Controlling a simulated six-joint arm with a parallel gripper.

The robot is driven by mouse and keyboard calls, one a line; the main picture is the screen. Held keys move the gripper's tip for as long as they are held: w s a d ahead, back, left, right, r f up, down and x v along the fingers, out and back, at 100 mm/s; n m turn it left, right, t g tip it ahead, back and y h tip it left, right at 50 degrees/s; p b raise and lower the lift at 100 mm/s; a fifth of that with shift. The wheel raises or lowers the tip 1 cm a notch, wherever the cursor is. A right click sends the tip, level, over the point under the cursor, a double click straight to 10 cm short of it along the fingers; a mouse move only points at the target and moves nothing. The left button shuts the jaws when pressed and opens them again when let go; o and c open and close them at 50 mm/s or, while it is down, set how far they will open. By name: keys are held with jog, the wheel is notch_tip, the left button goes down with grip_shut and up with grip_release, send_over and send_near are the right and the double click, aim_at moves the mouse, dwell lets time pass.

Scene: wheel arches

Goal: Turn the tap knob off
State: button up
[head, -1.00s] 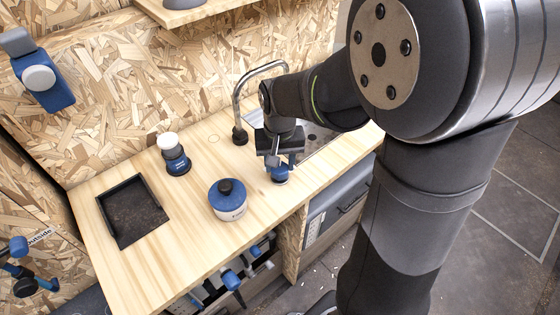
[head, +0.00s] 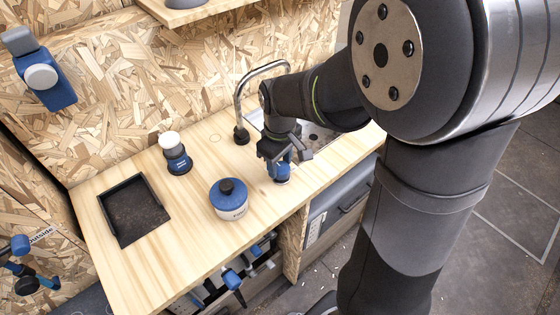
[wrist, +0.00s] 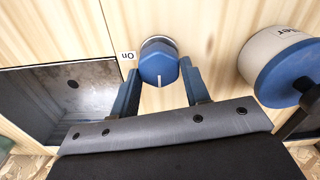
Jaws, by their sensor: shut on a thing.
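The blue tap knob (wrist: 158,66) stands on the counter in front of the sink, with a white line on its top. A label reading "On" (wrist: 128,56) lies beside it on the counter. My gripper (wrist: 158,82) has a finger on each side of the knob in the wrist view and is shut on it. In the head view my gripper (head: 281,168) is low over the counter and hides most of the knob. The curved metal tap (head: 241,100) rises behind it, and the sink (wrist: 75,95) is partly covered by my arm.
A white pot with a blue lid (head: 231,199) stands left of my gripper, close by. A blue and white bottle-like item (head: 175,153) and a black tray (head: 133,210) are farther left. The counter's front edge is near the knob.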

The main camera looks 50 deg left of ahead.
aim_at(280, 166)
jog(key=shift+n, duration=0.3)
dwell(0.4)
jog(key=o, duration=1)
jog(key=shift+c, duration=0.2)
jog(key=shift+r, duration=0.1)
notch_tip(280, 166, up, 17)
jog(key=shift+r, duration=0.15)
notch_tip(280, 166, down, 18)
jog(key=shift+r, duration=0.25)
jog(key=shift+r, duration=0.15)
